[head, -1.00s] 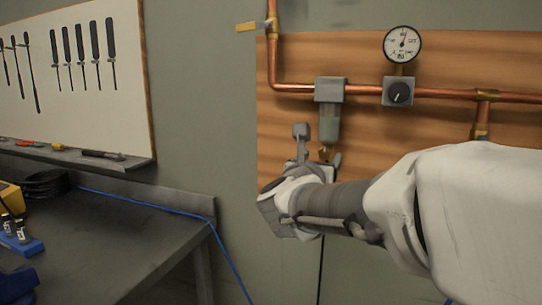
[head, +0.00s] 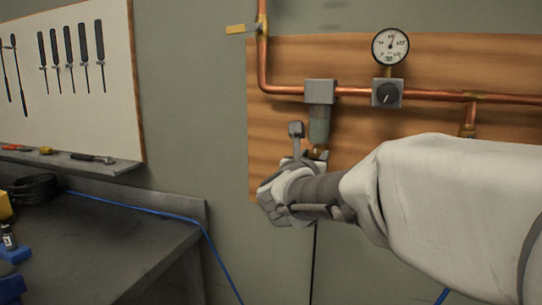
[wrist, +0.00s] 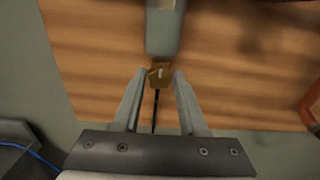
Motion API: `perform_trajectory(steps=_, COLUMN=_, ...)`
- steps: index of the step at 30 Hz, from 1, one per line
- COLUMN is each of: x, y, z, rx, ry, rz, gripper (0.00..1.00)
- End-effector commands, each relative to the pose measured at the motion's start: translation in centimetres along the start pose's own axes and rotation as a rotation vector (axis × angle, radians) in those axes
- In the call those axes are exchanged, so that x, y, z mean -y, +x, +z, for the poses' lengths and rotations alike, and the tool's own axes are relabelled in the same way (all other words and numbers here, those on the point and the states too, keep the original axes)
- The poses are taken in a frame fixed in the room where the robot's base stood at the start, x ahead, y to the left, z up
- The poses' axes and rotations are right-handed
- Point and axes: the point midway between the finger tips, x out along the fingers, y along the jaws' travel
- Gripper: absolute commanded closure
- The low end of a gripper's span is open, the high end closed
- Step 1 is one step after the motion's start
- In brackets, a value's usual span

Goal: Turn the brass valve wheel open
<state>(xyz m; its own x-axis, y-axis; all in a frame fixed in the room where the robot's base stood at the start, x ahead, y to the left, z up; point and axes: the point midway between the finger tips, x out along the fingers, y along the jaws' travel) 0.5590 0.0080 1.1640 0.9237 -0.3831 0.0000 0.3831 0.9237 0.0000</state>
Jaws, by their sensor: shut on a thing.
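The brass valve wheel (wrist: 160,74) is a small brass piece at the lower end of a grey filter bowl (wrist: 164,28) in the wrist view. In the head view a bit of brass (head: 318,154) shows under the same bowl (head: 319,124), mostly hidden by my wrist. My gripper (wrist: 159,75) has its two fingertips on either side of the brass piece and is shut on it. In the head view my gripper (head: 297,148) is seen from behind, and its grip is hidden.
Copper pipe (head: 430,95) runs across a wooden board (head: 350,55) with a dial gauge (head: 390,46) and a grey regulator (head: 387,94). A yellow-handled lever (head: 240,29) sits on the upright pipe. A dark workbench (head: 120,240) stands at left; a thin black line hangs below the bowl.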

Motion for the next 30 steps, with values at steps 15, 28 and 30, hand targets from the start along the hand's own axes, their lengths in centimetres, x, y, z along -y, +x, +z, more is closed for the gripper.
perform_trajectory(steps=15, x=-0.11, y=-0.05, z=-0.04, rx=0.001, ry=-0.106, rz=0.002, gripper=1.0)
perform_trajectory(steps=28, x=-0.25, y=-0.05, z=-0.01, rx=0.001, ry=-0.479, rz=0.002, gripper=1.0)
perform_trajectory(steps=30, x=-0.27, y=-0.05, z=-0.01, rx=0.0, ry=-0.546, rz=0.002, gripper=1.0)
